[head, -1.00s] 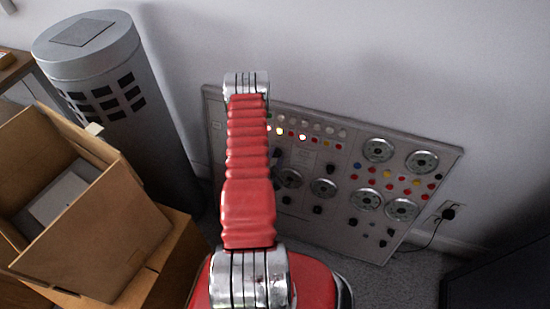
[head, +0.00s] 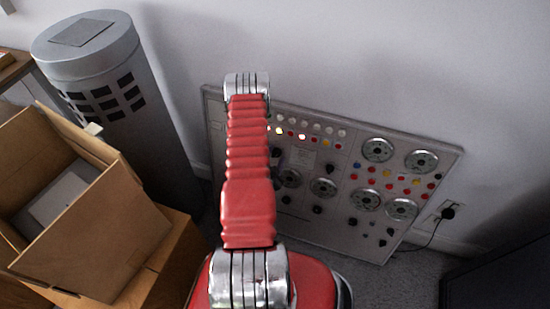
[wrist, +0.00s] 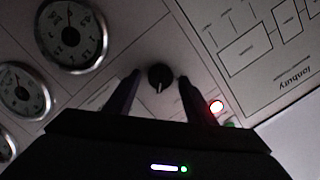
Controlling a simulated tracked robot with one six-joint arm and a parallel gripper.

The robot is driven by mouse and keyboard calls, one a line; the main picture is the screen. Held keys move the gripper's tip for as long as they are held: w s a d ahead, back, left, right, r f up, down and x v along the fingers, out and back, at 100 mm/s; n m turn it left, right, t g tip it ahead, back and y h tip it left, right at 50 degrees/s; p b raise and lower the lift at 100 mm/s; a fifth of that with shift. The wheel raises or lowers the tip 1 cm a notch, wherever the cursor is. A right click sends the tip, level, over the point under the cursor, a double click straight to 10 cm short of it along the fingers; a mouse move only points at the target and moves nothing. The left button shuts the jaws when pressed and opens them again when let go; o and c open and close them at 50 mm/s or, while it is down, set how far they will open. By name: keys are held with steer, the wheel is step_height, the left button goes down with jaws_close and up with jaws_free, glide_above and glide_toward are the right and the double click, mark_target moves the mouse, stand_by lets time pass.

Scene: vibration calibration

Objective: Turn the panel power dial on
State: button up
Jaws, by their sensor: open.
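The grey control panel (head: 330,222) leans against the wall in the head view, with several gauges, lights and black knobs. In the wrist view a black dial (wrist: 160,77) with a pale pointer mark sits on the panel face. My gripper (wrist: 157,82) is open, with one dark finger on each side of this dial. Small gaps show between the fingers and the dial, and I cannot tell the depth. In the head view my red arm hides my gripper and part of the panel's left side.
In the head view an open cardboard box (head: 95,235) and a grey cylinder (head: 115,95) stand left. A plug (head: 447,212) with a cable is at the right.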

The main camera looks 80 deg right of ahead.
steer(key=shift+a, duration=0.1)
steer(key=v, duration=1.3)
steer(key=shift+a, duration=0.35)
stand_by(0.3)
